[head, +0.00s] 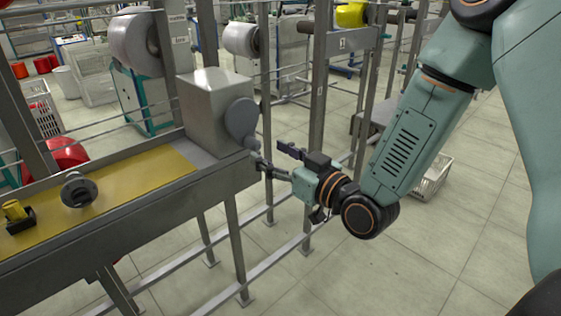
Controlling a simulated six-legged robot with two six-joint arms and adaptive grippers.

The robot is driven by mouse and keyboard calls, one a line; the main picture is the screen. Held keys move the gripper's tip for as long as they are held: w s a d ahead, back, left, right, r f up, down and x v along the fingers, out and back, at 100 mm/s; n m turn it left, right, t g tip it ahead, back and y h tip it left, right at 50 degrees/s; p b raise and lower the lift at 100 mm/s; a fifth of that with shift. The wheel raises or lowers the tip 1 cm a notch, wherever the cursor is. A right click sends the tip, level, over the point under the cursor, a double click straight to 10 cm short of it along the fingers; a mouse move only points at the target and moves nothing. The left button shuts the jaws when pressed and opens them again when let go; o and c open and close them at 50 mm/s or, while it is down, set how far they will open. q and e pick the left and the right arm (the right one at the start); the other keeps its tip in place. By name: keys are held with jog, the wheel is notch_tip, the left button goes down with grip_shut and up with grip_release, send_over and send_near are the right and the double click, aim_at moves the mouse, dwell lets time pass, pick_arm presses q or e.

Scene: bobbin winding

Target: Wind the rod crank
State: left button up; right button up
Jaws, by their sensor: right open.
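A grey box (212,105) stands at the right end of the bench. On its right side is a grey rounded crank piece (242,118), with its lower end tapering toward the bench corner. My right gripper (269,157) reaches in from the right, just below and right of the crank. Its two fingers are spread and point left toward the crank's lower end. A small part lies near the fingertips, and I cannot tell whether they touch it. My left gripper is not in view.
The bench has a yellow strip (140,180) with a dark spool-like part (78,189) and a small yellow part (16,212) on it. Metal posts and rails stand behind and below my gripper. A white basket (432,178) stands on the floor. Open tiled floor lies at the lower right.

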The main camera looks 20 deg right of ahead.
aim_at(257, 147)
jog(key=shift+w+a+r+b, duration=0.2)
jog(key=shift+w+a+b, duration=0.2)
jog(key=shift+w+a, duration=0.45)
jog(key=shift+w+d+f+b, duration=0.15)
jog(key=shift+w+b, duration=0.15)
jog(key=shift+w, duration=0.7)
jog(key=shift+a+r, duration=0.25)
jog(key=shift+a, duration=0.25)
jog(key=shift+d+f, duration=0.1)
jog(key=shift+d, duration=0.05)
jog(key=shift+c, duration=0.6)
jog(key=c, duration=0.4)
